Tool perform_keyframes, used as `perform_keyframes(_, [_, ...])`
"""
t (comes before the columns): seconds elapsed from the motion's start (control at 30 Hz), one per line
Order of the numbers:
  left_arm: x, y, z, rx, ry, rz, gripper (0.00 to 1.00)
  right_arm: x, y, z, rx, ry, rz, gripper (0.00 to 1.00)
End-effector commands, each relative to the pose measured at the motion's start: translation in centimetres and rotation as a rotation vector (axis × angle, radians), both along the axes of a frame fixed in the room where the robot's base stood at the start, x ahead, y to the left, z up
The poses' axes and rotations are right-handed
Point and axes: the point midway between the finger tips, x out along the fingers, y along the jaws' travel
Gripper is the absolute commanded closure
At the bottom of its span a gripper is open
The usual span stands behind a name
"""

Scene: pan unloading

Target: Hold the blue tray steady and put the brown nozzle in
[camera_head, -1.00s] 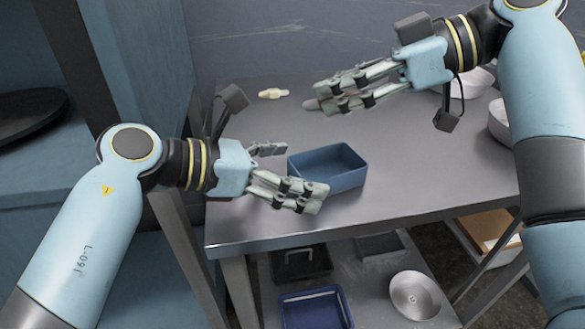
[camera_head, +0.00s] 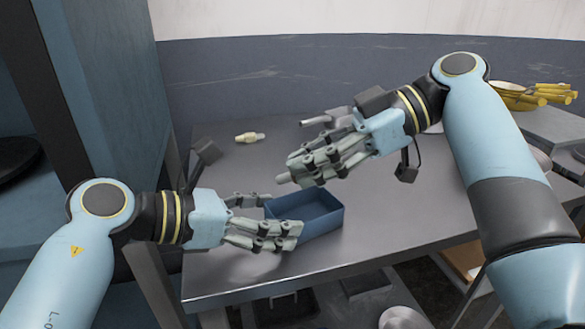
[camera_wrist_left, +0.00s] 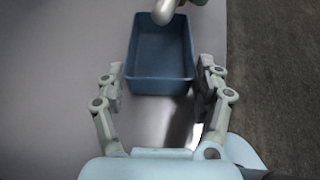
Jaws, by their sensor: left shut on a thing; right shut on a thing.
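The blue tray (camera_head: 322,224) stands upright on the grey table, and its inside looks empty. My left gripper (camera_head: 281,214) is shut on the tray, with a finger on either side of its near end in the left wrist view (camera_wrist_left: 160,86). My right gripper (camera_head: 304,171) is shut on the brown nozzle (camera_head: 283,179), a dull grey-brown piece mostly hidden by the fingers.
A cream nozzle (camera_head: 250,137) lies at the back left of the table (camera_head: 390,225). A grey metal piece (camera_head: 322,119) lies behind my right gripper. A yellow bowl with yellow-handled tools (camera_head: 520,96) stands at the right. The table's front is clear.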

Motion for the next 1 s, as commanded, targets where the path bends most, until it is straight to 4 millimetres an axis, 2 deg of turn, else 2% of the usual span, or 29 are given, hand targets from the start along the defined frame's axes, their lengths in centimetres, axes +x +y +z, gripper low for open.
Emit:
perform_keyframes(0.1, [0.0, 0.0, 0.0, -0.001, -0.001, 0.000, 0.64, 0.1, -0.2, -1.0, 0.007, 0.015, 0.128, 1.00])
perform_keyframes(0.23, [0.0, 0.0, 0.0, 0.000, 0.000, 0.000, 0.64, 0.8, -0.4, -0.8, 0.016, 0.032, 0.203, 1.00])
perform_keyframes(0.33, [0.0, 0.0, 0.0, 0.000, 0.000, 0.000, 0.64, 1.7, -0.5, 0.0, 0.014, 0.025, 0.207, 1.00])
perform_keyframes(0.43, [0.0, 0.0, 0.0, 0.000, 0.000, 0.000, 0.64, 1.9, -0.6, -0.1, 0.012, 0.018, 0.206, 1.00])
perform_keyframes(0.8, [0.0, 0.0, 0.0, 0.000, 0.000, 0.000, 0.64, 1.8, -0.6, -3.2, 0.012, 0.020, 0.204, 1.00])
perform_keyframes(1.0, [0.0, 0.0, 0.0, 0.000, 0.000, 0.000, 0.64, 1.8, -0.6, -4.1, 0.011, 0.018, 0.203, 1.00])
